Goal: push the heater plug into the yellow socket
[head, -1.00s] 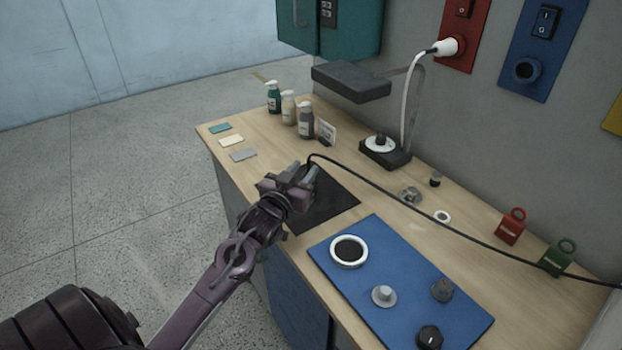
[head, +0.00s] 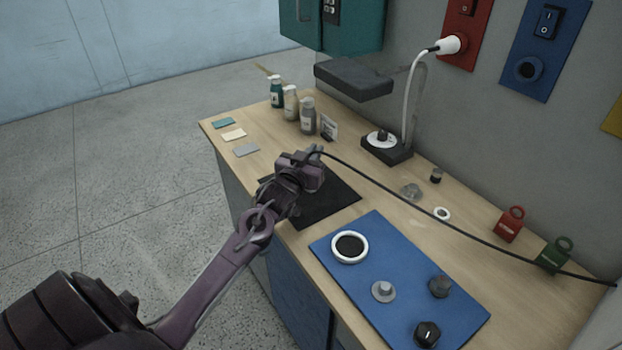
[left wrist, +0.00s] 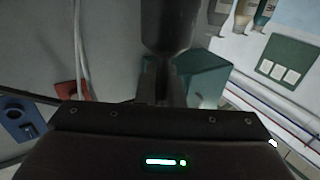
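My left gripper (head: 312,156) is above the black mat on the bench. A black cable runs from its fingertips, and it appears shut on the heater plug. In the left wrist view a dark rounded body, which looks like the plug (left wrist: 167,22), sits at the fingertips (left wrist: 163,78). The plug itself is hardly visible in the head view. Only an edge of a yellow panel (head: 614,122) shows on the wall at the far right; no socket opening on it is in view. My right gripper is not in view.
The black cable (head: 400,196) crosses the bench to the right edge.

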